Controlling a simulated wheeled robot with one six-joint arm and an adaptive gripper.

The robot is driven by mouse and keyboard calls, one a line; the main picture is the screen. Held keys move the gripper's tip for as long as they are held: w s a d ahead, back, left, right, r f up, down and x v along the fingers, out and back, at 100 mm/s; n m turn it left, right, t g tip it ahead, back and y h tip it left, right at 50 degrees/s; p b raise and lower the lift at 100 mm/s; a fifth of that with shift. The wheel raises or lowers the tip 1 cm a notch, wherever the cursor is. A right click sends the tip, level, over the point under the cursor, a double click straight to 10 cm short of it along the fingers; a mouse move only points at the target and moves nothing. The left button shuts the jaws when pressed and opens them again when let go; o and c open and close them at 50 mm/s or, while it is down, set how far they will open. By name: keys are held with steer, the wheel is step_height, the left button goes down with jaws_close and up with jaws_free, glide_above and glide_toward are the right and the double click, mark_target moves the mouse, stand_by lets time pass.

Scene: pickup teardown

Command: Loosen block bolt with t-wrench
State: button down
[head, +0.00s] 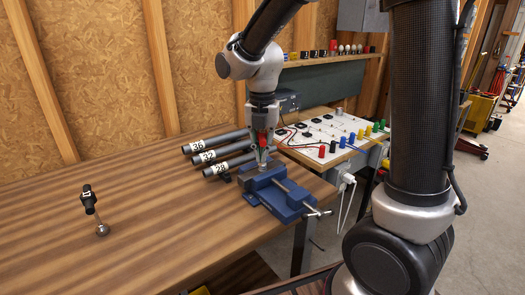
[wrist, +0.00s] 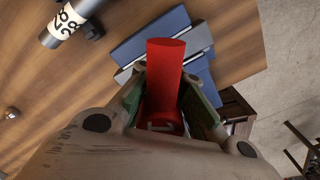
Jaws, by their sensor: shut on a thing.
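My gripper (head: 263,150) points down just above the blue vise (head: 288,203) near the bench's right edge. In the wrist view my gripper (wrist: 165,105) is shut on a red cylinder (wrist: 166,65), which stands between its green-lined fingers. The vise (wrist: 150,32) shows behind the cylinder there. Whether the cylinder is part of a t-wrench, and whether its lower end touches anything in the vise, I cannot tell. No block bolt is clearly visible.
Grey tubes marked 36, 32 and 28 (head: 228,165) lie left of the vise. A white panel (head: 325,130) with coloured terminals stands behind it on the right. A shelf (head: 330,60) runs along the wall. The bench's middle and left (head: 130,170) are mostly clear.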

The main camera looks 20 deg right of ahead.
steer(key=shift+s+f+n, duration=0.15)
steer(key=shift+f+n, duration=0.05)
steer(key=shift+n, duration=0.4)
steer(key=shift+n, duration=1.2)
steer(key=n, duration=0.4)
steer(key=shift+f+n, duration=0.15)
steer(key=shift+n, duration=0.25)
